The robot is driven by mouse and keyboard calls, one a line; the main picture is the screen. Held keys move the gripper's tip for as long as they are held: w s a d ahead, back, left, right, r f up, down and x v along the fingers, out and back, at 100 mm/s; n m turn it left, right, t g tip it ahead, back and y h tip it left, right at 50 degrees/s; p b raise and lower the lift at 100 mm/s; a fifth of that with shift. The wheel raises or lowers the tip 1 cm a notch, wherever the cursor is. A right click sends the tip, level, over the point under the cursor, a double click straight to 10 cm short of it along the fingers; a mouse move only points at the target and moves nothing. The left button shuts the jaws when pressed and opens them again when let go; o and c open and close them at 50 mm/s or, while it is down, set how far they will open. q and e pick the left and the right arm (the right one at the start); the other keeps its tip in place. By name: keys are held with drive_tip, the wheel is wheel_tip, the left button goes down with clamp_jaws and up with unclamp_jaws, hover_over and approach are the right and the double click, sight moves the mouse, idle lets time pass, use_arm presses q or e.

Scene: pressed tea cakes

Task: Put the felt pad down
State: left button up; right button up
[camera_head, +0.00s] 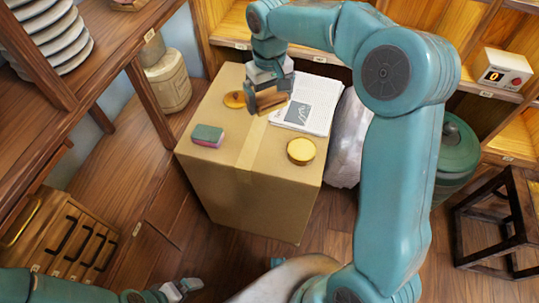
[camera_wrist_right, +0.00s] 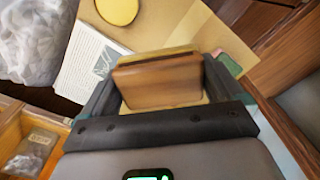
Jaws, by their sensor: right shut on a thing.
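My right gripper (camera_head: 268,104) is shut on a wood-grained block with a thin olive layer, which I take to be the felt pad (camera_head: 271,98). It is above the back part of the cardboard box (camera_head: 225,160), beside the printed paper. Whether the pad touches the box top cannot be told. In the right wrist view the pad (camera_wrist_right: 158,84) sits between the two dark fingers, its olive edge facing away from the wrist. My left gripper (camera_head: 180,289) is low at the bottom left, far from the box; its jaw opening is unclear.
On the box are a green-and-pink sponge (camera_head: 208,135), a round yellow tin (camera_head: 301,151), a flat orange disc (camera_head: 235,99) and the printed paper (camera_head: 313,104). The front middle of the box top is clear. A shelf (camera_head: 130,35) with plates stands left.

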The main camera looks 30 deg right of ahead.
drive_tip(key=shift+s+d+r, duration=0.15)
drive_tip(key=shift+s+r, duration=0.1)
drive_tip(key=shift+r, duration=0.3)
drive_tip(key=b, duration=0.3)
hover_over(272, 148)
wheel_tip(272, 148, down, 15)
drive_tip(key=shift+r, duration=0.1)
wheel_tip(272, 148, down, 5)
drive_tip(key=shift+r+b, duration=0.2)
drive_tip(key=shift+b, duration=0.2)
drive_tip(key=shift+r, duration=0.15)
drive_tip(key=o, duration=0.7)
drive_tip(key=shift+f, duration=0.2)
drive_tip(key=shift+o, duration=0.2)
